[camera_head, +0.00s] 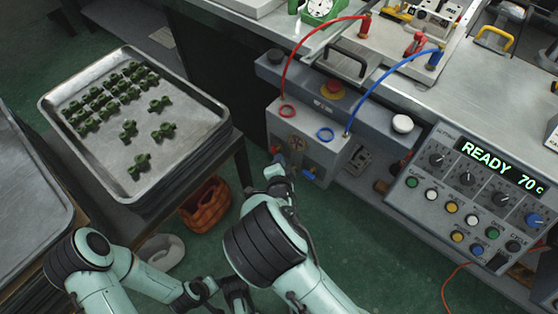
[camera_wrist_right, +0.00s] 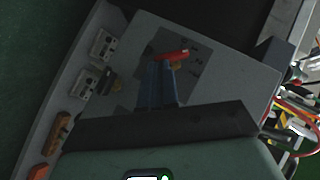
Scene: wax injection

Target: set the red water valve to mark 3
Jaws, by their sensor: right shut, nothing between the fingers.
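The red water valve (camera_wrist_right: 171,55) shows in the right wrist view as a red lever on a brass-coloured stem, on a dark plate (camera_wrist_right: 203,60) with small pale marks that I cannot read surely. My right gripper (camera_wrist_right: 163,66) points at the valve, its fingers together and empty, the tips at or just below the lever. I cannot tell whether they touch it. In the head view my right gripper (camera_head: 280,162) is at the front of the grey valve box (camera_head: 322,155), where only a bit of red shows. My left gripper (camera_head: 236,292) is low and mostly hidden, apart from the box.
A blue valve handle (camera_head: 309,172) sits close to the right of my right gripper. Red (camera_head: 284,75) and blue (camera_head: 372,92) hoses arch above the box. The control panel (camera_head: 409,196) reads READY 70 C. A tray (camera_head: 77,149) of green pieces stands left.

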